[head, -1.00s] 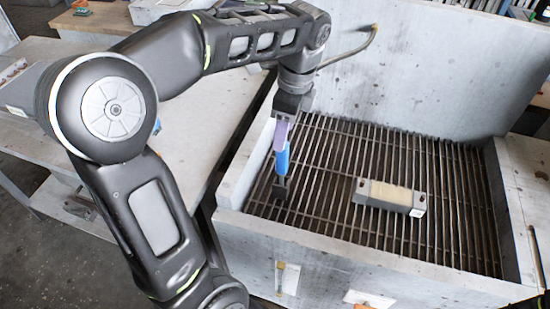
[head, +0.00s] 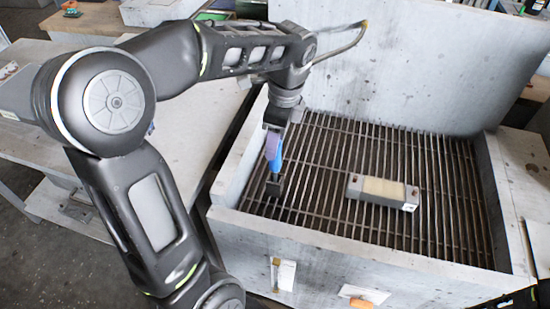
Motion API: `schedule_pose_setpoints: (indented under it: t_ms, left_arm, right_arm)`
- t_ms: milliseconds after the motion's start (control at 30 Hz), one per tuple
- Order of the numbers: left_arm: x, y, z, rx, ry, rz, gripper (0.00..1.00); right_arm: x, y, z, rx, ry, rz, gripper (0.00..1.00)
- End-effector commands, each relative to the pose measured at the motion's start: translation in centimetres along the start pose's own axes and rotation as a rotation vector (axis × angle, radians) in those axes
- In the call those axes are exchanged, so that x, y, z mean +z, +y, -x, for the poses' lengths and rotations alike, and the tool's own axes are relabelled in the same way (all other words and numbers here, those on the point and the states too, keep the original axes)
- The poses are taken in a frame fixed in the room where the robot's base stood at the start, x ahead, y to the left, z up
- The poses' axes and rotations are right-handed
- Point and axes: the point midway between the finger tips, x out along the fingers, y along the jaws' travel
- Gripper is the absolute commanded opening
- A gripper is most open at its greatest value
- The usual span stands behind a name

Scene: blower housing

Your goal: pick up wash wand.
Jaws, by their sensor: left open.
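A blue upright piece, which looks like the handle of the wash wand (head: 278,158), stands at the left side of the grated basin. Its lower end meets a small dark block (head: 275,187) on the grate. My left gripper (head: 272,148) points down at the top of the blue piece and is open, with a purplish finger overlapping it. The fingers hide the top of the piece, and I cannot tell whether they touch it. My right gripper is not in view.
A grey block with a beige top (head: 382,190) lies on the grate (head: 330,215) to the right. The basin has pale walls (head: 225,185) and a tall back panel (head: 430,70). A curved metal tube (head: 350,45) shows behind my arm. A table (head: 190,130) stands left.

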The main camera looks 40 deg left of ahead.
Motion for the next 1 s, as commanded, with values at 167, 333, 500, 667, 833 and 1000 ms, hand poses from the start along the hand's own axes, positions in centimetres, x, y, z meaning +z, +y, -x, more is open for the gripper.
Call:
schedule_pose_setpoints:
  t_ms: [167,333,500,667,833,1000]
  left_arm:
    - [0.1,0.0,-2.6,0.005,-0.001,0.000,0.52]
    - [0.1,-0.1,-4.0,0.001,0.000,0.001,0.52]
    - [0.1,-0.1,-4.1,0.000,0.000,0.001,0.52]
    - [0.1,-0.1,-4.1,0.000,0.000,0.001,0.52]
    - [0.1,-0.1,-4.1,0.000,0.000,0.001,0.52]
    - [0.1,-0.1,-4.1,0.000,0.000,0.000,0.44]
  right_arm:
    - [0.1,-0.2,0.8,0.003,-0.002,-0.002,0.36]
    - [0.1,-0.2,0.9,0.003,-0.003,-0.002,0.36]
    - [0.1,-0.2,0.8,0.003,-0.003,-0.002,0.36]
    - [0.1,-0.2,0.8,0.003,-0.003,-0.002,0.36]
    - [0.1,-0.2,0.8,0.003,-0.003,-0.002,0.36]
    - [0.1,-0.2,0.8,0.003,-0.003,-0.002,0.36]
